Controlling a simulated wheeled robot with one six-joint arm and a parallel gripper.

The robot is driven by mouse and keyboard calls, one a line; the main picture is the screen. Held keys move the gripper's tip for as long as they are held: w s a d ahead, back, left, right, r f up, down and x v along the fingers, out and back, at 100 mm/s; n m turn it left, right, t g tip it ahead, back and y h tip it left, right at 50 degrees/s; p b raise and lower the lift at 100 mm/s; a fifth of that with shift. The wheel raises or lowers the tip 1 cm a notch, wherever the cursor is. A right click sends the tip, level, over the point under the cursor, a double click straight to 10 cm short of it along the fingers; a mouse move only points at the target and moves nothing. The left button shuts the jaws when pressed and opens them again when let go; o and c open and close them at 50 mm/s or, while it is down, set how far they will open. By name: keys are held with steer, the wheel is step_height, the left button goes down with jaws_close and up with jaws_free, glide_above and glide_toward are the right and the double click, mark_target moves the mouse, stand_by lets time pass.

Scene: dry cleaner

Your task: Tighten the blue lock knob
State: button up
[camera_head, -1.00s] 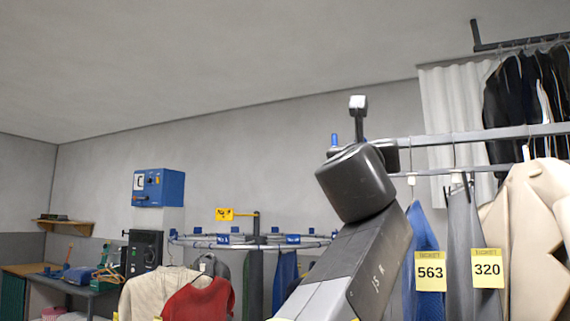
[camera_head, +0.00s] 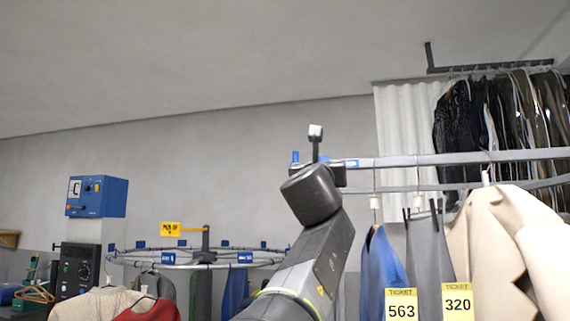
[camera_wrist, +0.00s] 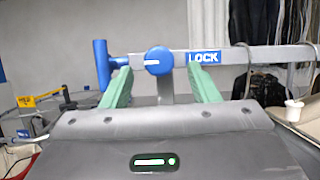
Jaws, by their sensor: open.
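The blue lock knob (camera_wrist: 159,61) is round, with a white line lying roughly level on its left half. It sits on a grey rail (camera_wrist: 240,58) in the wrist view, left of a blue LOCK label (camera_wrist: 204,57). My gripper (camera_wrist: 159,83) has two green fingers, spread apart, one low on each side of the knob. The knob appears between them, with gaps on both sides; the remaining distance in depth is unclear. In the head view the label (camera_head: 351,162) shows on the rail, while my arm hides the knob and fingers.
A blue upright cylinder (camera_wrist: 102,65) stands at the rail's left end, close to the left finger. Hangers and garments with yellow tickets (camera_head: 401,303) hang from the rail on the right. A round conveyor rack (camera_head: 190,255) stands to the left.

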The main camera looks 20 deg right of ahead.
steer(key=shift+p+x, duration=0.45)
steer(key=shift+x, duration=1.05)
steer(key=c, duration=0.9)
steer(key=shift+r+m+p, duration=0.15)
steer(key=shift+m+p, duration=0.2)
steer(key=shift+m, duration=0.05)
steer(key=shift+c, duration=0.2)
steer(key=m+g+h+p, duration=0.1)
steer(key=m+g, duration=0.2)
steer(key=m, duration=0.4)
steer(key=m+g+h+p, duration=0.1)
steer(key=m+g+p, duration=0.1)
steer(key=m, duration=0.5)
steer(key=m+g+h+p, duration=0.1)
steer(key=m+g+p, duration=0.1)
steer(key=m, duration=0.5)
steer(key=shift+w+a+r+m+g, duration=0.2)
steer(key=shift+a+r+m+g, duration=0.15)
steer(key=shift+g, duration=0.45)
